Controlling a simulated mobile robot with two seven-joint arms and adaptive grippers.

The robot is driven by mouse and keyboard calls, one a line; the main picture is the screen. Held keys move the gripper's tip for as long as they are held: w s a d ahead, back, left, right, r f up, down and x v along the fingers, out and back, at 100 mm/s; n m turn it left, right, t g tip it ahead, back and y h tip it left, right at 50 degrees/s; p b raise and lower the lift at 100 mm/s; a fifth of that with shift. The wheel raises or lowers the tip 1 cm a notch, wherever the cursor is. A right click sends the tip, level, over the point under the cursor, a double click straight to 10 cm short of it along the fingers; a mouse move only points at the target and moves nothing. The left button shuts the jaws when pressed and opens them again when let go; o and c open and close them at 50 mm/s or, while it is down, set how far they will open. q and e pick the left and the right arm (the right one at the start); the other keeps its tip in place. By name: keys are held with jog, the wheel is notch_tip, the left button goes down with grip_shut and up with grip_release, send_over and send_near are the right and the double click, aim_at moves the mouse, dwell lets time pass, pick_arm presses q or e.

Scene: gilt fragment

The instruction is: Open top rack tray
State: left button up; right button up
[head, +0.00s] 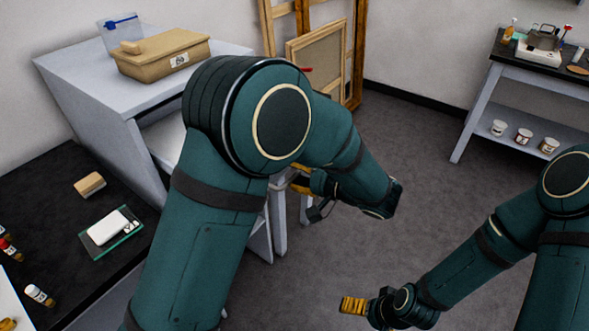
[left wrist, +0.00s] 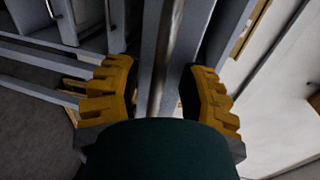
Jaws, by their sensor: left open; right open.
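The pale grey rack (head: 85,85) stands against the wall at the back left. A pale, tray-like surface (head: 160,138) shows below its top; my left arm hides much of the rack's front. My left gripper (head: 301,180) is at the rack's front right, mostly hidden by my arm. In the left wrist view, its yellow fingers (left wrist: 157,95) are open on either side of a grey bar-like part (left wrist: 160,65), with gaps visible. I cannot tell whether this part belongs to the top tray. My right gripper (head: 353,306) is open and empty over the floor, away from the rack.
A tan box (head: 160,55) and a clear container (head: 119,35) sit on the rack. A black worktop (head: 60,200) holds a white device (head: 108,227) and small bottles at left. Wooden frames (head: 320,55) lean behind. Open floor (head: 420,140) lies toward the side table (head: 530,70).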

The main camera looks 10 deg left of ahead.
pick_arm(q)
jog(key=v, duration=1.2)
